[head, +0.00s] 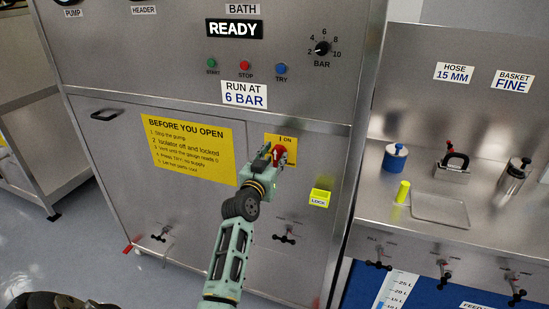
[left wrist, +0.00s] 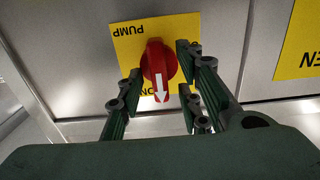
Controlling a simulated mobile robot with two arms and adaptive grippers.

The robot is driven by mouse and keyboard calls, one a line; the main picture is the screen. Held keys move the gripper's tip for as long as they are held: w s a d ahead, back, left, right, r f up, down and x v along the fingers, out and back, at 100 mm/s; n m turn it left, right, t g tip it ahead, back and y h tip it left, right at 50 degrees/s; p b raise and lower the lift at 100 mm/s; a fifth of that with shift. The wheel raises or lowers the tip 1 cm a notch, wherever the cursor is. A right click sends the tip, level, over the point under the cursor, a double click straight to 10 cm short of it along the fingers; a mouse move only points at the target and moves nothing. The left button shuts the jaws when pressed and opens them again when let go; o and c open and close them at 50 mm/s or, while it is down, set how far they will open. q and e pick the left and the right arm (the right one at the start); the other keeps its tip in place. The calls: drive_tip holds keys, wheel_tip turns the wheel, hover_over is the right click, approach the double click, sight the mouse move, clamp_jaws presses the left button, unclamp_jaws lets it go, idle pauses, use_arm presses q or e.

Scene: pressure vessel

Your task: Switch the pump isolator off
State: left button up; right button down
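The pump isolator is a red rotary knob (head: 280,157) on a yellow plate (head: 287,139) on the steel cabinet front. It also shows in the left wrist view (left wrist: 155,64), where the plate reads PUMP upside down and the knob's white arrow points down, toward the partly hidden ON mark. My left gripper (head: 270,153) is at the knob. In the left wrist view its fingers (left wrist: 160,88) stand apart on both sides of the knob, with gaps showing; I see no firm contact. The right gripper is not in view.
A yellow LOCK box (head: 320,197) is to the right of the isolator. A yellow instruction sign (head: 190,147) is to the left. Small valves (head: 286,238) stick out below. A steel bench (head: 440,208) with a blue canister (head: 395,158) stands at the right.

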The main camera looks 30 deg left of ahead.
use_arm(q)
drive_tip(key=shift+c, duration=0.6)
clamp_jaws()
drive_tip(key=n, duration=0.2)
drive_tip(key=shift+n+p, duration=0.3)
drive_tip(key=shift+p, duration=0.1)
drive_tip(key=n+p, duration=0.1)
drive_tip(key=n, duration=0.2)
drive_tip(key=shift+a+n, duration=0.15)
drive_tip(key=shift+n, duration=0.15)
drive_tip(key=n, duration=0.4)
drive_tip(key=n+p, duration=0.1)
drive_tip(key=n, duration=0.6)
drive_tip(key=shift+s+a+f+n+p, duration=0.1)
drive_tip(key=shift+a+f+n+p, duration=0.05)
drive_tip(key=shift+f+n+p, duration=0.2)
